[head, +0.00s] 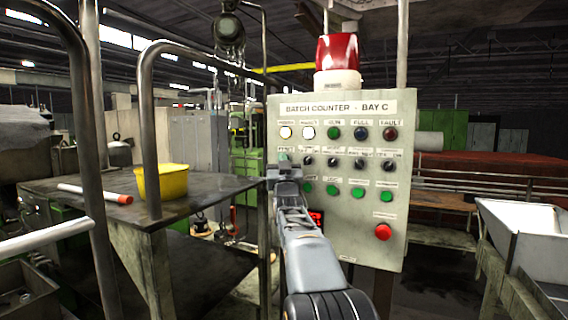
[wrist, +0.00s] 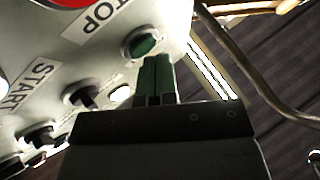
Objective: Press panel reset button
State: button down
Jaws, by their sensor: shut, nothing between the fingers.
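The grey control panel (head: 340,250) is headed "BATCH COUNTER - BAY C". A label that seems to read RESET (head: 286,149) is at its left edge. My gripper (head: 284,162) is shut and empty in front of the panel just under that label, and it hides what is behind it. In the wrist view, the shut green-tinted fingers (wrist: 155,72) point at a round green button (wrist: 142,43) in a metal ring. The fingertips are just below the button in that picture. I cannot tell whether they touch it.
A red stop button (head: 383,231) is low on the panel's right. Black knobs (head: 333,161) and green buttons (head: 333,190) sit in rows. A red beacon (head: 337,50) tops the panel. At left are a table with a yellow bin (head: 163,182) and metal rails (head: 150,130).

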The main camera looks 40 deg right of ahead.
jog(key=shift+s+a, duration=0.1)
jog(key=shift+a, duration=0.05)
jog(key=shift+s+a+b, duration=0.45)
jog(key=shift+a+b, duration=0.4)
jog(key=shift+a, duration=0.05)
jog(key=shift+s+a+b, duration=0.5)
jog(key=shift+a+b, duration=0.35)
jog(key=shift+b, duration=0.05)
jog(key=shift+s+a+b, duration=0.45)
jog(key=shift+a+b, duration=0.4)
jog(key=shift+a, duration=0.05)
